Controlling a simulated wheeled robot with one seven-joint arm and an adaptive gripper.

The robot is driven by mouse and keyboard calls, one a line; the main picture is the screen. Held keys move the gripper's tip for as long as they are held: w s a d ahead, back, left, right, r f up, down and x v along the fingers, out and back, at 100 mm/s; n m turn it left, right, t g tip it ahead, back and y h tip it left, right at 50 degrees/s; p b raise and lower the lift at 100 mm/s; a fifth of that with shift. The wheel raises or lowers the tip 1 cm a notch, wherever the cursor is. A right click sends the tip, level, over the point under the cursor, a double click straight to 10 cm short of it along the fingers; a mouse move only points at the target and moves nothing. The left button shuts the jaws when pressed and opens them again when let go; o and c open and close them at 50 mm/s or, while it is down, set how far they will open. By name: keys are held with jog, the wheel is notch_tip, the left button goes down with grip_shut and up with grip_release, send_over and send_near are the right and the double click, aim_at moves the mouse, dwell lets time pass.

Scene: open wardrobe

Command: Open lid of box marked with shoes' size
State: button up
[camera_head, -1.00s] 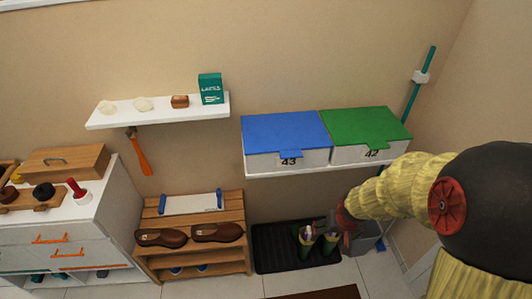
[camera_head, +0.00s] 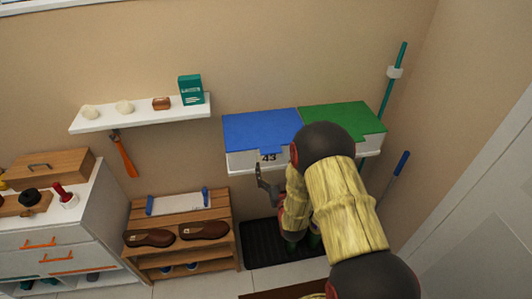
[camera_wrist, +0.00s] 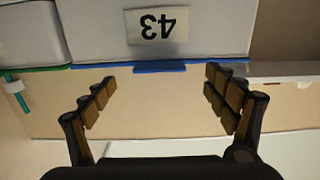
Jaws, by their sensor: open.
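The box marked 43 (camera_head: 243,161) has a shut blue lid (camera_head: 260,131) and stands on the wall shelf. The box marked 42, mostly behind my arm, has a shut green lid (camera_head: 340,118). My gripper (camera_head: 262,182) is open and empty, just in front of and below the 43 box's front. In the wrist view, which is upside down, the open fingers (camera_wrist: 161,77) face the blue lid's front tab (camera_wrist: 160,67) and the 43 label (camera_wrist: 156,25). They look apart from the tab. Brown shoes (camera_head: 204,231) sit on the wooden rack; their size is unreadable.
A black tray (camera_head: 258,247) lies on the floor below, with green boots (camera_head: 315,241) partly hidden by my arm. A white shelf (camera_head: 140,113) hangs left with a teal carton (camera_head: 190,89). A teal-handled pole (camera_head: 393,80) leans at right. A white dresser (camera_head: 60,235) stands left.

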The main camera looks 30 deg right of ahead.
aim_at(271, 154)
jog(key=x, duration=0.7)
jog(key=shift+w+d+r, duration=0.1)
jog(key=shift+w+r, duration=0.2)
jog(key=shift+w, duration=0.1)
jog(key=shift+c, duration=1.4)
jog(key=c, duration=1.4)
